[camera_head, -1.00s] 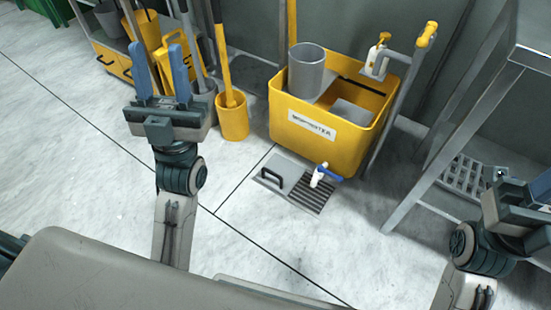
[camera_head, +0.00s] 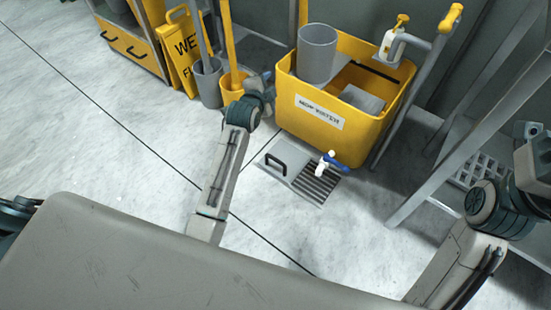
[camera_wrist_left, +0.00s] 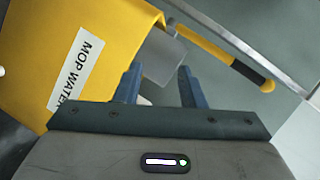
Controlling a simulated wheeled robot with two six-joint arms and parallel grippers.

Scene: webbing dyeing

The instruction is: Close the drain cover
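The drain cover (camera_head: 275,160) is a flat grey plate with a black handle (camera_head: 274,162). It lies on the floor beside the slatted drain grate (camera_head: 318,186), which is uncovered. My left arm reaches to the left of the cover, its wrist near the yellow mop bucket. In the left wrist view, my left gripper (camera_wrist_left: 158,82) has its two blue fingers apart, with nothing clearly held.
The yellow mop water bucket (camera_head: 318,119) stands just behind the drain. A white tap with a blue handle (camera_head: 333,160) stands over the grate. A metal rack (camera_head: 415,203) is on the right. A yellow pail (camera_head: 234,83) stands behind my left wrist. Floor at left is clear.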

